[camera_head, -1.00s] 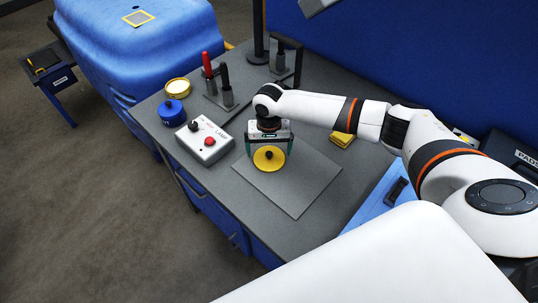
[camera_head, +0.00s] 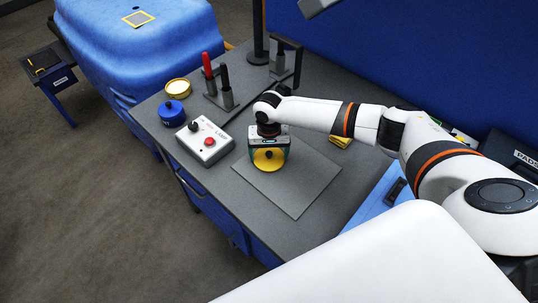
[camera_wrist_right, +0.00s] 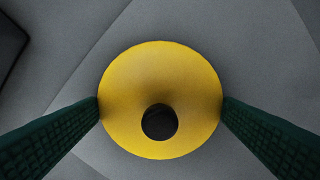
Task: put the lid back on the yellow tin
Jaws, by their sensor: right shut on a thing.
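The yellow lid (camera_head: 268,162), a round disc with a black knob, is at the grey mat (camera_head: 300,187). My right gripper (camera_head: 268,154) points down over it and is shut on it. In the right wrist view, the green-black fingers touch the yellow lid (camera_wrist_right: 160,75) on opposite edges. I cannot tell whether the lid rests on the mat or is just above it. The yellow tin (camera_head: 178,94) stands open at the back left of the bench, with pale contents showing. My left gripper is not in view.
A blue tin (camera_head: 172,112) with a black knob stands just in front of the yellow tin. A grey control box (camera_head: 205,142) lies between the mat and the tins. A stand with red and black handles (camera_head: 226,98) is behind. The mat's front right is clear.

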